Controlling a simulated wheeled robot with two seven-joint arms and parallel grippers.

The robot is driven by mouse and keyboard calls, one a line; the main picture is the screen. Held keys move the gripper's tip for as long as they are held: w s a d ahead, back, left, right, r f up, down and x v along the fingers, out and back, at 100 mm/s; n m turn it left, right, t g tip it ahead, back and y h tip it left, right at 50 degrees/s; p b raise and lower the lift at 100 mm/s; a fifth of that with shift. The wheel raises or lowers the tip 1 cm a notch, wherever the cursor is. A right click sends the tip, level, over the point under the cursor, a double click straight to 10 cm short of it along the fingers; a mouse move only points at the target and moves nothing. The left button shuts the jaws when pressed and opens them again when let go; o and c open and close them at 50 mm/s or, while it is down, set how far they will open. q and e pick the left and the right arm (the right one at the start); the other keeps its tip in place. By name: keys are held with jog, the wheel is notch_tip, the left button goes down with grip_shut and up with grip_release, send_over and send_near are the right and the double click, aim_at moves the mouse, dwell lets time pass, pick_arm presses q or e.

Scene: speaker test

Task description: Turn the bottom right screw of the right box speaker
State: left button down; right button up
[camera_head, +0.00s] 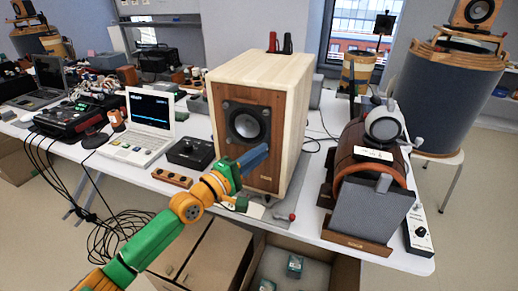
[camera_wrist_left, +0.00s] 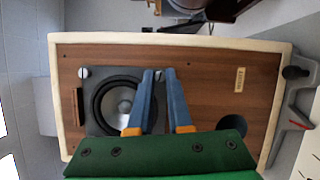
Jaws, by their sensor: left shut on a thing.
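The box speaker (camera_head: 291,115) stands upright in the middle of the table, with pale wood sides and a brown front. Its driver (camera_head: 247,123) sits in a dark square plate. My left gripper (camera_head: 264,148) reaches its front at the driver's lower right. In the left wrist view the speaker (camera_wrist_left: 225,75) lies turned sideways. There the blue fingers of my left gripper (camera_wrist_left: 159,74) are shut on the bottom right screw (camera_wrist_left: 159,76), whose pale head shows between the tips. Another screw (camera_wrist_left: 83,72) shows at a plate corner. My right gripper is not in view.
A white laptop (camera_head: 148,128) and a black control box (camera_head: 190,153) stand left of the speaker. A brown and grey device (camera_head: 370,205) stands to its right. A lever with a red end (camera_head: 291,217) lies by the front edge. Cardboard boxes (camera_head: 205,255) are below.

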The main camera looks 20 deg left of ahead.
pick_arm(q)
jog(key=shift+d+r+m+g+y+p, duration=0.15)
jog(key=shift+m+g+y+p, duration=0.4)
jog(key=shift+m+y+p, duration=1.7)
jog(key=shift+d+r+m+g+y+p, duration=0.15)
jog(key=shift+m+g+y+p, duration=0.5)
jog(key=shift+m+p, duration=3.05)
jog(key=shift+d+r+m+g+y+p, duration=0.15)
jog(key=shift+m+g+y+p, duration=0.25)
jog(key=shift+m+y+p, duration=1.9)
jog(key=shift+m+h+p, duration=0.65)
jog(key=shift+h+p, duration=0.05)
jog(key=c, duration=0.8)
grip_release()
jog(key=shift+d, duration=0.1)
jog(key=shift+c, duration=0.2)
jog(key=v, duration=0.7)
jog(key=shift+p, duration=0.35)
